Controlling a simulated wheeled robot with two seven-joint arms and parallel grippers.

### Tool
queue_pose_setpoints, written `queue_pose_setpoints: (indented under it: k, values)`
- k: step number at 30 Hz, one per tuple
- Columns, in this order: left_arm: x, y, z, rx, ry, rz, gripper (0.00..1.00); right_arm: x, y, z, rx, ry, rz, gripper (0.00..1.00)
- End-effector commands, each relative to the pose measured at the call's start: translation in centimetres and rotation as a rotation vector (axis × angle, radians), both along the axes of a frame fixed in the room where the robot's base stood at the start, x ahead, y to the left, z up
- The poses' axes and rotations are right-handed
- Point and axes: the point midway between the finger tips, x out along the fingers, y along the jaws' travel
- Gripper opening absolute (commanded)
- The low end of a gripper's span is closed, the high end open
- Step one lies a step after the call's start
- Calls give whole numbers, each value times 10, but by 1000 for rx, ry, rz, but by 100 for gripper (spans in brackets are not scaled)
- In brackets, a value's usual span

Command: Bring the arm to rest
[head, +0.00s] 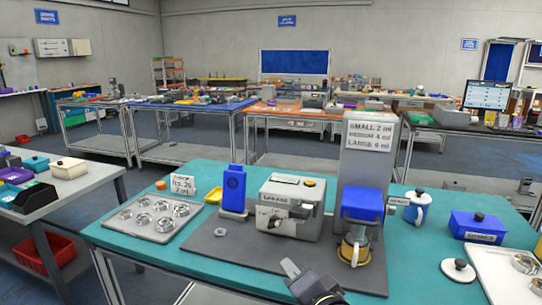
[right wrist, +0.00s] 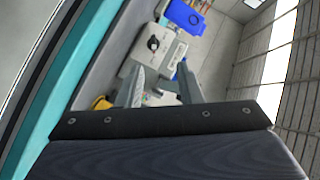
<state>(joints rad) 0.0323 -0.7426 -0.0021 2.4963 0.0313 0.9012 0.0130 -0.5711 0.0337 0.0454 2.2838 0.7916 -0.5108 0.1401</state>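My right gripper (head: 293,269) shows at the bottom middle of the head view, near the front edge of the grey mat on the teal table. In the right wrist view my right gripper (right wrist: 162,84) has its two fingers apart, with background showing between them and nothing held. A grey machine (head: 292,205) with a label stands beyond it. A tall grey stand (head: 367,160) with a blue part (head: 362,203) and a yellow cup (head: 353,246) is to its right. My left gripper is not in view.
Bare mat lies left of my right gripper.

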Motion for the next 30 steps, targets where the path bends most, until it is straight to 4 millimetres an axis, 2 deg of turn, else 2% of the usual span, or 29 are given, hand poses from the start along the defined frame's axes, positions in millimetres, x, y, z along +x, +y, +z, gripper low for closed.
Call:
queue_pose_setpoints:
  k: [1,4,7,12,15,18,22,30]
  values:
    - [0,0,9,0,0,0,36,-5,-11,11,-13,3,29,33]
    - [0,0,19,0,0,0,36,-21,-31,20,-72,24,118,33]
    - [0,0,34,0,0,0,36,-52,-59,23,-175,72,219,33]
    - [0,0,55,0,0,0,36,-124,-110,0,-396,242,355,33]
    - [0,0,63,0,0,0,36,-163,-134,-16,-491,359,396,33]
    - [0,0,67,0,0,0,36,-191,-150,-28,-551,451,418,33]
    - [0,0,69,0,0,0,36,-208,-159,-36,-583,512,431,33]
    - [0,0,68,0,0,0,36,-210,-159,-38,-586,518,436,33]
